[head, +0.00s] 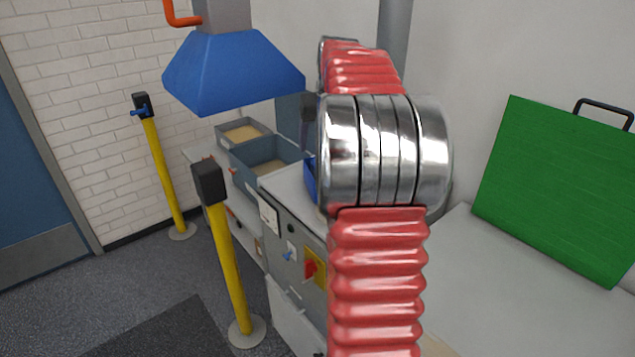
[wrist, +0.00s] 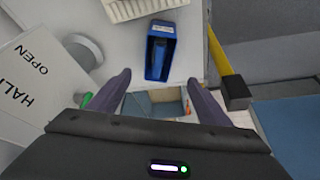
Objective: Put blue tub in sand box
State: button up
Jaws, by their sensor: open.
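The blue tub (wrist: 160,66) sits on the pale bench top in the wrist view, with a dark block-like item inside. In the head view only a sliver of the tub (head: 310,181) shows, the rest hidden behind my arm. My gripper (wrist: 159,78) is open, its fingers apart and empty, with the tub ahead of and between the tips. A blue-grey box with sand in it (head: 264,149) stands beyond the bench in the head view. It also shows between my fingers in the wrist view (wrist: 136,106). A smaller grey box with sand (head: 223,138) stands behind it.
Yellow posts with black tops (head: 225,255) stand left of the bench. A blue hood (head: 232,72) hangs above the sand boxes. A green case (head: 555,185) stands at the right. A white ribbed object (wrist: 140,9) lies beside the tub.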

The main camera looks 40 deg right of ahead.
jog(key=shift+f, duration=0.1)
send_over(310, 183)
jog(key=d, duration=0.3)
jog(key=f, duration=0.7)
jog(key=shift+s+a+f, duration=0.1)
jog(key=shift+s+f, duration=0.3)
jog(key=shift+f, duration=0.1)
jog(key=x, duration=0.5)
jog(key=shift+s, duration=0.2)
jog(key=shift+f, duration=0.3)
jog(key=shift+c, duration=0.6)
